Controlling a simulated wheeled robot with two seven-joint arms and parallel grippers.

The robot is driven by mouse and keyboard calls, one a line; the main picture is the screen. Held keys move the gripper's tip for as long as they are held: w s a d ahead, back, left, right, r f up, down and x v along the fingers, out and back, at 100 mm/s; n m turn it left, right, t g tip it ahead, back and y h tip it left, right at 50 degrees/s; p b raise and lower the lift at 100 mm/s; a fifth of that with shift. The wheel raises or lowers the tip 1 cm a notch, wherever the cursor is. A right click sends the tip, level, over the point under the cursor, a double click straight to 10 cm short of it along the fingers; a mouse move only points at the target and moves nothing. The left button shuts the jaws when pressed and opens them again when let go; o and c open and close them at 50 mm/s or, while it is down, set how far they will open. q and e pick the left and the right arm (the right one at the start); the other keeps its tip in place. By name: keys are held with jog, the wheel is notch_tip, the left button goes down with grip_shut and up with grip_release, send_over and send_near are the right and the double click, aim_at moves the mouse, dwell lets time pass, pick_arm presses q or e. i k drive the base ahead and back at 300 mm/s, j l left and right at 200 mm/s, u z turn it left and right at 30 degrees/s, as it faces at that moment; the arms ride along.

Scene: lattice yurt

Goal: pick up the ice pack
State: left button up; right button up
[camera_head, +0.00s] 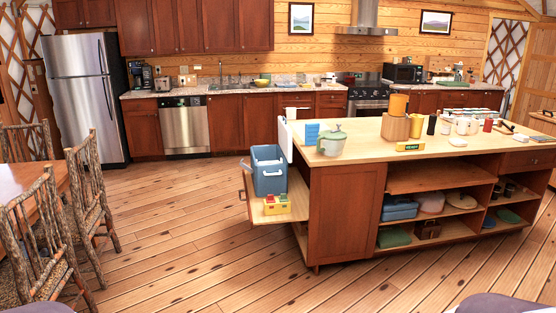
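A small light-blue upright block (312,133), which looks like the ice pack, stands on the near left part of the wooden island top (370,150). It is beside a pale green lidded pot (332,142). It is too small in view to be sure what it is. A blue-grey cooler box (269,171) stands on a low shelf at the island's left end; its inside is hard to make out. Neither gripper shows; only grey rounded parts of mine show at the bottom edge.
A white upright panel (286,140) stands by the cooler. Red and yellow boxes (276,204) sit on the pull-out shelf (254,211). Rustic chairs (48,235) and a table (25,180) are at left. The wooden floor (200,260) in front is clear.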

aim_at(312, 130)
jog(key=i, duration=2.7)
